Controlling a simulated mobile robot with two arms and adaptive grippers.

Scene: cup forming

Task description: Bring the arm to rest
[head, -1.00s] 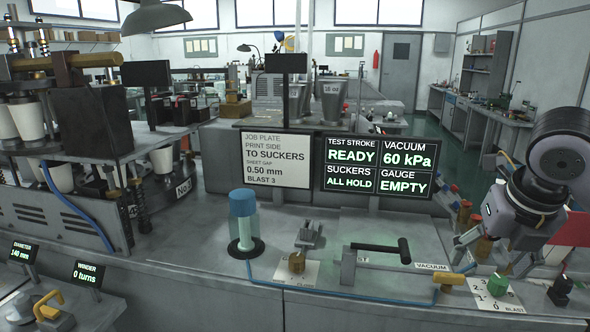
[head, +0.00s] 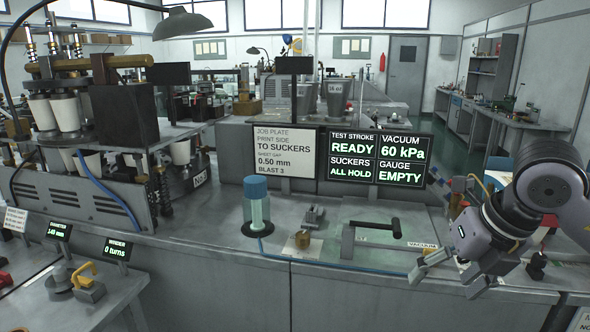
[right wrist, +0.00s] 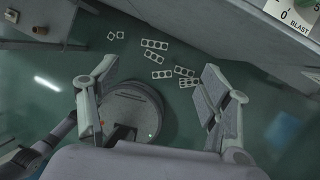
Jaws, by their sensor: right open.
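My right gripper (head: 447,276) is at the right of the head view, in front of the right end of the counter (head: 350,275). Its fingers are spread and hold nothing. In the right wrist view the two fingers (right wrist: 155,95) stand wide apart, with the green floor and a round grey disc, perhaps part of my own base, below. The counter's edge lies at the upper right there, with the blast dial plate (right wrist: 298,18). My left gripper is not in view.
A vacuum lever (head: 372,228), a blue-capped cylinder (head: 256,205) and a small brass-knobbed block (head: 303,238) stand on the counter. A display (head: 378,157) reads READY, 60 kPa, ALL HOLD, EMPTY. A cup machine (head: 75,130) stands at left. Chain-like pale pieces (right wrist: 154,44) show on the floor.

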